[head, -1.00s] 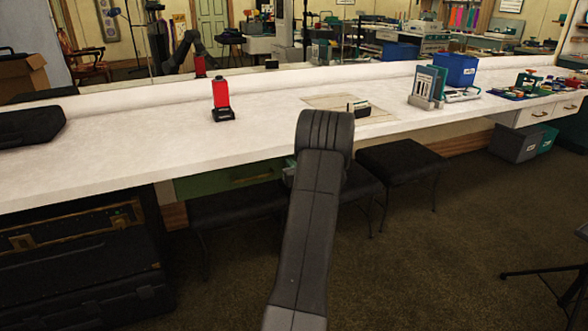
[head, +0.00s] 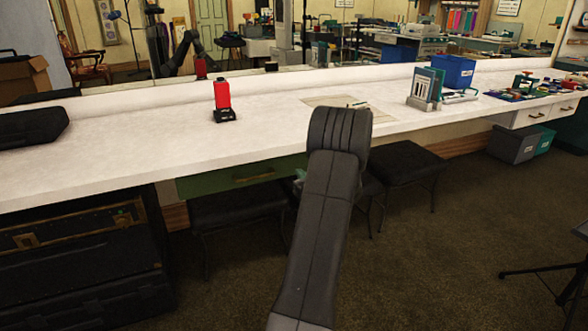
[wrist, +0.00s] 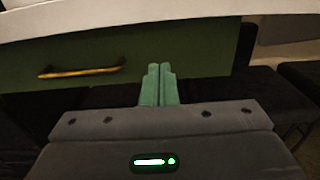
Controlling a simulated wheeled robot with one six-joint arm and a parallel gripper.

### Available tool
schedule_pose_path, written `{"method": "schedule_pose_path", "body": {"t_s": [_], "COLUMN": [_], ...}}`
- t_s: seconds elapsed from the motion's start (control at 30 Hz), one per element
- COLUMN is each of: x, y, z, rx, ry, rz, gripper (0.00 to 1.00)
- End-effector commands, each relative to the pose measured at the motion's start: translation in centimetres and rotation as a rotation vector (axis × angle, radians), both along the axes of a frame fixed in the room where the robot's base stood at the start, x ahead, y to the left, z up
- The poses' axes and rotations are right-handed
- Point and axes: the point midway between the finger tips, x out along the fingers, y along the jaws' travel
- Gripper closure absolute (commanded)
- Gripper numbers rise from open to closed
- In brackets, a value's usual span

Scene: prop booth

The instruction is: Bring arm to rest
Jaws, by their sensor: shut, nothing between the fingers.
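My arm (head: 325,215) rises through the middle of the head view, its bend standing in front of the counter's front edge. In the wrist view my gripper (wrist: 159,72) shows two green fingers side by side, touching, with nothing between them. The fingers point toward the green drawer front (wrist: 110,55) with its brass handle (wrist: 82,71), below the white counter. In the head view the gripper is mostly hidden behind my arm.
The white counter (head: 150,140) carries a red device (head: 222,95), a black case (head: 30,125), a card rack (head: 425,90) and a blue bin (head: 455,71). Black stools (head: 405,163) stand under it. A mirror runs behind. Open carpet (head: 440,260) lies to the right.

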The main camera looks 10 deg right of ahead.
Motion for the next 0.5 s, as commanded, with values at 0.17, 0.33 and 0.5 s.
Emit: {"method": "schedule_pose_path", "body": {"t_s": [0.17,0.33,0.5], "x": [-3.4,-5.0,-5.4], "y": [-1.1,-1.7,-1.7], "z": [0.1,0.0,-0.1], "rx": [0.002,-0.001,-0.001], "ry": [0.002,0.002,0.002], "rz": [-0.002,0.000,0.001], "gripper": [1.00,1.00,1.00]}}
